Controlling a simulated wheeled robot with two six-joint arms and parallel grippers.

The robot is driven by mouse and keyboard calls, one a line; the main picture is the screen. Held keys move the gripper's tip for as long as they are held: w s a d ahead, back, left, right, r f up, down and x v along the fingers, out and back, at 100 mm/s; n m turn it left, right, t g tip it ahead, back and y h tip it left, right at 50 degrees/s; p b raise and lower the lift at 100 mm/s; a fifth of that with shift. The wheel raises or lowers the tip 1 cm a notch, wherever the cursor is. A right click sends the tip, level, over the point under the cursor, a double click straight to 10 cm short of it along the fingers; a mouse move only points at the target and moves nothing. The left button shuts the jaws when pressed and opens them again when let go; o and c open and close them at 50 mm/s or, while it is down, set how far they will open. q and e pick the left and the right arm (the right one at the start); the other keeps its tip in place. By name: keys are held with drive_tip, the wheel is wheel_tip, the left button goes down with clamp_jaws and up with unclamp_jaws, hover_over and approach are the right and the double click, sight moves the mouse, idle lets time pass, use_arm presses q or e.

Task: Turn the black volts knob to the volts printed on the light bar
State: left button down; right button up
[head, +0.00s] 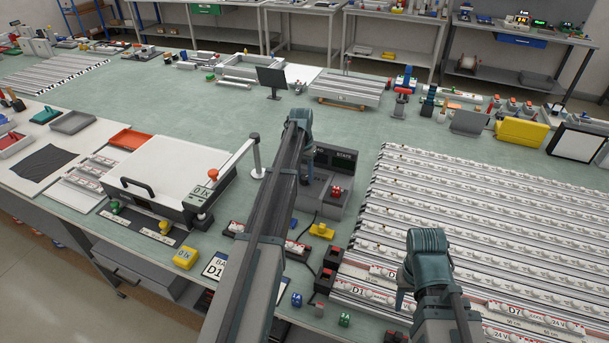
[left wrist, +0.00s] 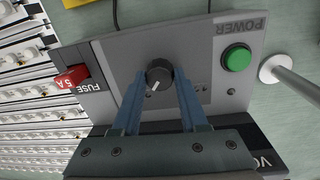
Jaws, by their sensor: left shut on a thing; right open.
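The black volts knob (left wrist: 159,75) stands on the grey face of the power box (left wrist: 115,62) in the left wrist view, with a white pointer line toward the picture's bottom left. My left gripper (left wrist: 160,80) is shut on the knob, one blue finger on each side. The power box also shows in the head view (head: 318,192), where my left arm hides the knob and fingers. A light bar (head: 296,247) with red ends lies in front of the box, partly behind my left arm; its print is unreadable. My right gripper (head: 401,298) is open and apart from the box, over the bars at right.
The box carries a green power button (left wrist: 236,57) and a red fuse (left wrist: 71,78). Rows of light bars (head: 480,200) fill the right; one front label reads 24 V. A white-lidded lightbox (head: 165,170) stands left. Small coloured blocks lie along the front edge.

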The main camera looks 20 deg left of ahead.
sight(303, 176)
idle(0.4)
use_arm(q)
drive_tip(key=shift+c, duration=2.2)
unclamp_jaws()
drive_tip(key=shift+r, duration=0.1)
wheel_tip(303, 176, up, 14)
drive_tip(key=p, duration=1.3)
drive_tip(key=shift+a+f+p, duration=0.2)
drive_tip(key=shift+a+p, duration=0.2)
